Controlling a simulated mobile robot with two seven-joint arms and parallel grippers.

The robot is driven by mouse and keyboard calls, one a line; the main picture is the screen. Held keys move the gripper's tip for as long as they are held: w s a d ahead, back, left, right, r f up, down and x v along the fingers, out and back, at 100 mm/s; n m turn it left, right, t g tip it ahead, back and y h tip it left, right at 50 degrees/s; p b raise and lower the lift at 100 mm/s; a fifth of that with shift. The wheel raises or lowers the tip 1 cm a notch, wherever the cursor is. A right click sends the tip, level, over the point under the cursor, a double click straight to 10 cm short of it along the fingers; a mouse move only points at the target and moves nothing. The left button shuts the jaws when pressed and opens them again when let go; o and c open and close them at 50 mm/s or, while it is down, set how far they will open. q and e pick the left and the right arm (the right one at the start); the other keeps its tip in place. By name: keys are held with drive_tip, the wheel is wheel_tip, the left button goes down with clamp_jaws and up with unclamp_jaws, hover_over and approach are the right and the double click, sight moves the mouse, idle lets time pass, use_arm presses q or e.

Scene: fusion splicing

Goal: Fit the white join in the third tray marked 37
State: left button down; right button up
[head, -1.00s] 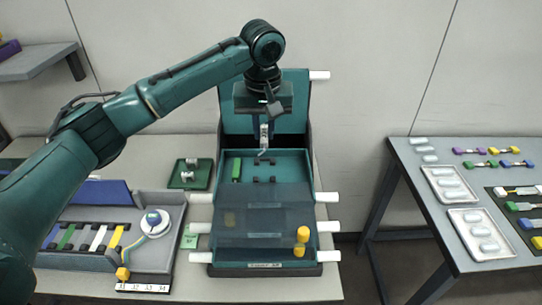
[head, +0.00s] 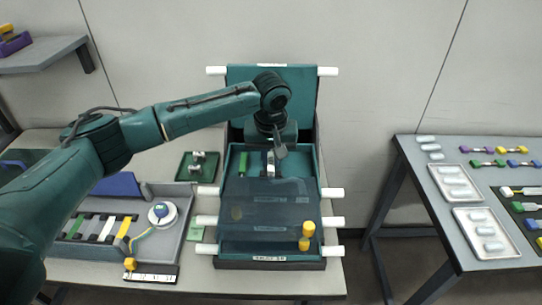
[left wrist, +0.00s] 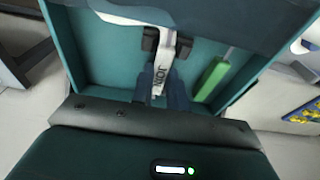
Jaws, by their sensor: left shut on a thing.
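My left gripper (head: 270,158) is shut on the white join (left wrist: 160,74), a slim white piece lettered JOIN. It is down inside the open teal tray (head: 314,172) of the stacked unit. In the left wrist view the join lies between the fingers (left wrist: 163,88), and its far end reaches between two black clips (left wrist: 150,40). I cannot tell whether it is seated in them. A green piece (head: 243,163) lies in the same tray, beside the gripper. No 37 mark is readable. My right gripper is not in view.
Dark see-through trays (head: 265,205) with white side handles lie in front, with yellow knobs (head: 305,242) on them. A raised teal panel (head: 240,85) stands behind. A grey rack (head: 187,200) is at left, a green pad (head: 183,172) beside it. The right table (head: 440,215) stands apart.

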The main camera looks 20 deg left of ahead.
sight(271, 167)
use_arm(q)
drive_tip(key=c, duration=1.4)
unclamp_jaws()
drive_tip(key=r, duration=0.4)
drive_tip(key=s+r, duration=0.1)
drive_tip(key=r, duration=0.7)
drive_tip(key=shift+s+d, duration=0.25)
drive_tip(key=shift+s, duration=0.1)
